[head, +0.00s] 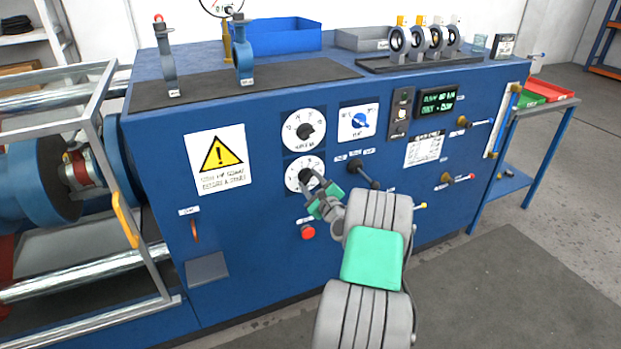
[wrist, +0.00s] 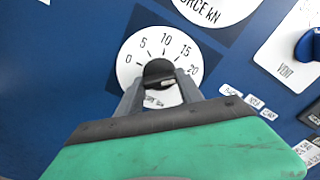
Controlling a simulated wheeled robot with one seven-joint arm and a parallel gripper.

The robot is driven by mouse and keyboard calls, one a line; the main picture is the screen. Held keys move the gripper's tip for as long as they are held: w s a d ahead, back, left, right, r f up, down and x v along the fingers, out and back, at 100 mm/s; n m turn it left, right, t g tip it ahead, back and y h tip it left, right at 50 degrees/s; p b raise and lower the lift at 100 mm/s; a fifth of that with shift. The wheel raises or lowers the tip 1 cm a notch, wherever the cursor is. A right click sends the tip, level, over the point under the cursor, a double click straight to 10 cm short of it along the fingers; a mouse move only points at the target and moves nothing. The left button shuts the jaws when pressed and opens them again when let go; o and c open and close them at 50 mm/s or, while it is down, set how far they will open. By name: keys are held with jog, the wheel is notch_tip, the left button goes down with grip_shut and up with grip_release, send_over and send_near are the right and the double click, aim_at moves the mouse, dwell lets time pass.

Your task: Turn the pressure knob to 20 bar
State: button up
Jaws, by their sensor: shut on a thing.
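The pressure knob (wrist: 157,70) is a black round knob at the middle of a white dial marked 0, 5, 10, 15 and 20 (wrist: 128,72). In the head view this dial (head: 292,178) is the lower of two on the blue panel, with the knob (head: 306,176) partly behind my gripper (head: 315,192). In the wrist view my gripper (wrist: 160,88) has one grey finger on each side of the knob and is shut on it.
The force dial (head: 303,131) sits just above, and a blue vent knob (head: 359,120) is to its right. A black lever (head: 362,172) and a red button (head: 308,232) are close to my gripper. A warning sign (head: 217,157) is at left.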

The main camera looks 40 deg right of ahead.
jog(key=shift+m, duration=0.5)
jog(key=o, duration=1.4)
jog(key=v, duration=0.7)
jog(key=shift+s+a, duration=0.2)
jog(key=shift+s, duration=0.15)
